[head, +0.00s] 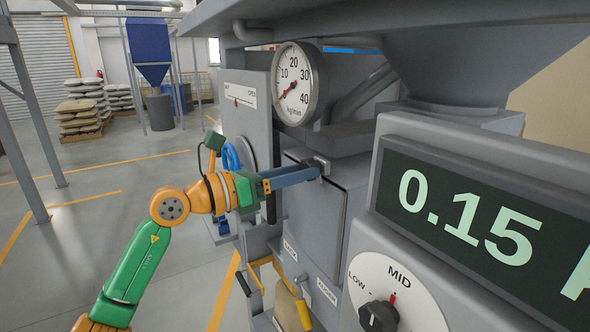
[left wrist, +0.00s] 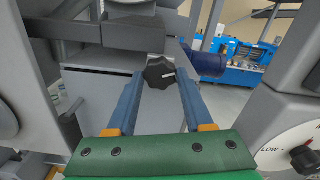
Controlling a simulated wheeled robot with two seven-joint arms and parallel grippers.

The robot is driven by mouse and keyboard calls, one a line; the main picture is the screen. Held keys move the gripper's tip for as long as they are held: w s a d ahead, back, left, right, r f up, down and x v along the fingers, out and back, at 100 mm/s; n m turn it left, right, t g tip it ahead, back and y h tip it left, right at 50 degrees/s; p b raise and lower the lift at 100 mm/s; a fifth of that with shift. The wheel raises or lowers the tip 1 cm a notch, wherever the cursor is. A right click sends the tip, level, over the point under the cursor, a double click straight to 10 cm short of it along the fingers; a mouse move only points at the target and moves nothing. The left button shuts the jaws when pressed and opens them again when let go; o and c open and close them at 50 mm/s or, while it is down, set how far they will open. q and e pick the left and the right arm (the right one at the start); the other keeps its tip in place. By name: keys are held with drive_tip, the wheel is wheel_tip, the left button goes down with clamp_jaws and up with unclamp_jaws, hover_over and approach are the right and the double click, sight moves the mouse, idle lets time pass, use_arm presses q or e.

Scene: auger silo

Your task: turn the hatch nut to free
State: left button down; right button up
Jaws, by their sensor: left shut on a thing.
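The hatch nut (left wrist: 159,73) is a black lobed knob with a white mark, seen in the left wrist view at the upper edge of a grey hatch panel (left wrist: 98,90). My left gripper (left wrist: 157,76) has its two blue fingers on either side of the nut and is shut on it. In the head view my left gripper (head: 318,172) reaches from the left to the top of the grey hatch (head: 318,225). The fingers and a grey bracket mostly hide the nut there. My right gripper is in neither view.
A round dial gauge (head: 298,84) sits above the hatch. A display (head: 480,215) reading 0.15 and a LOW–MID knob (head: 379,316) stand to the right. A yellow handle (head: 304,315) is below. Open floor lies left.

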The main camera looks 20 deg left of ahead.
use_arm(q)
drive_tip(key=shift+r+n+p, duration=0.2)
drive_tip(key=shift+n+p, duration=1)
drive_tip(key=shift+n, duration=11.5)
drive_tip(key=c, duration=0.5)
unclamp_jaws()
drive_tip(key=shift+o, duration=1)
drive_tip(key=shift+w+f, duration=0.1)
drive_tip(key=shift+d+f, duration=0.1)
